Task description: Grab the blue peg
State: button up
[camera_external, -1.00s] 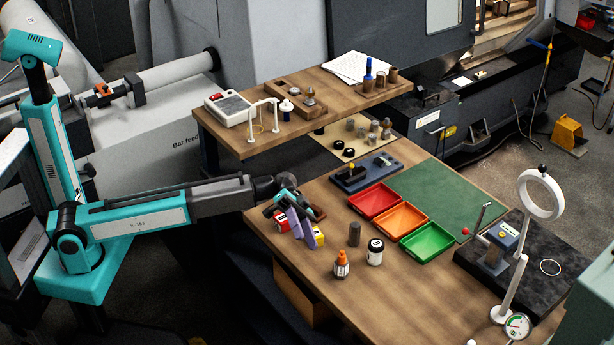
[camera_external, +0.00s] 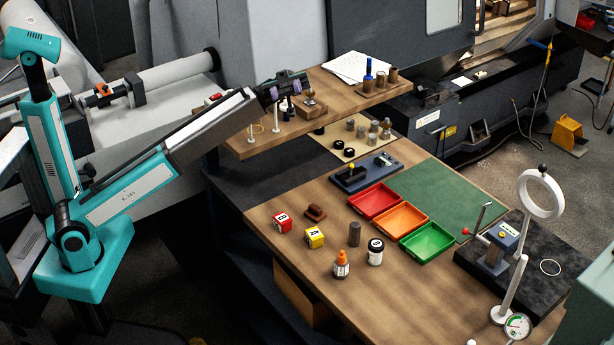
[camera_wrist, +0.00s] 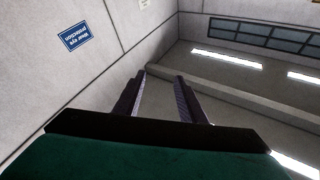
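The peg does not show in the wrist view, which faces a wall and ceiling lights.
The raised shelf (camera_external: 340,97) also holds papers (camera_external: 357,67), a small white stand (camera_external: 276,118) and a wooden holder. On the lower bench are red, orange and green trays (camera_external: 428,243), lettered cubes (camera_external: 314,238) and a ring magnifier (camera_external: 541,193).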

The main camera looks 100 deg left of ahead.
jog(key=s+a+f+n+t+y, duration=0.25)
jog(key=a+n+t+y, duration=0.2)
jog(key=a, duration=0.95)
jog(key=n+t+y, duration=0.3)
jog(key=n+y, duration=0.5)
jog(key=y, duration=0.2)
send_near(284, 104)
jog(key=w+r, duration=0.1)
jog(key=r, duration=0.1)
jog(key=shift+w+d+f, duration=0.1)
jog(key=shift+d+f, duration=0.15)
jog(key=shift+d, duration=0.15)
jog(key=p+x, duration=0.2)
jog(key=x, duration=0.5)
jog(key=shift+w+d+f, duration=0.15)
jog(key=shift+w+d, duration=0.05)
jog(key=shift+d, duration=0.1)
jog(key=shift+w+d+f, duration=0.2)
jog(key=shift+w+f, duration=0.05)
jog(key=shift+w, duration=0.1)
jog(key=shift+w+p, duration=0.1)
jog(key=shift+p, duration=0.3)
